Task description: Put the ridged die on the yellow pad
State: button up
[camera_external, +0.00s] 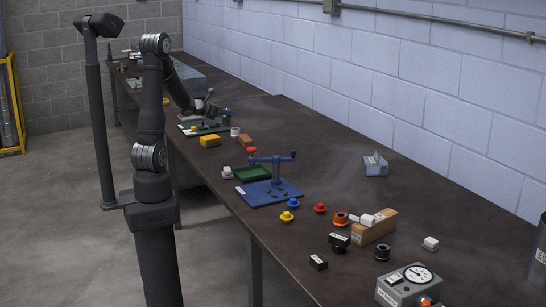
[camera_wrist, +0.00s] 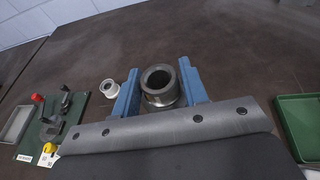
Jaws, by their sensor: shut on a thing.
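My gripper (camera_wrist: 159,76) has two blue fingers, shut on a dark grey metal ring-shaped piece (camera_wrist: 158,99) with an open bore. This piece appears to be the die, but I cannot make out its ridges. In the external view my arm reaches over the far part of the bench, and the held piece is hard to pick out there. A yellow block (camera_external: 210,141), the likeliest yellow pad, lies on the bench near its front edge. The yellow block does not show in the wrist view.
A small white ring (camera_wrist: 110,87) and a board with red and yellow knobs (camera_wrist: 72,112) lie left of the fingers. A green tray (camera_wrist: 283,128) is at right. A blue-based fixture (camera_external: 270,192) and several coloured parts stand nearer. Bench beyond the fingers is clear.

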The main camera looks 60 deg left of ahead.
jog(key=a, duration=0.6)
send_over(210, 137)
notch_tip(210, 137, down, 6)
jog(key=shift+y, duration=0.3)
jog(key=shift+f, duration=2.1)
jog(key=shift+f, duration=0.1)
jog(key=o, duration=1.3)
jog(key=shift+o, duration=0.2)
jog(key=shift+s+r, duration=0.2)
jog(key=shift+s, duration=0.1)
jog(key=v, duration=1.1)
jog(key=shift+s, duration=0.2)
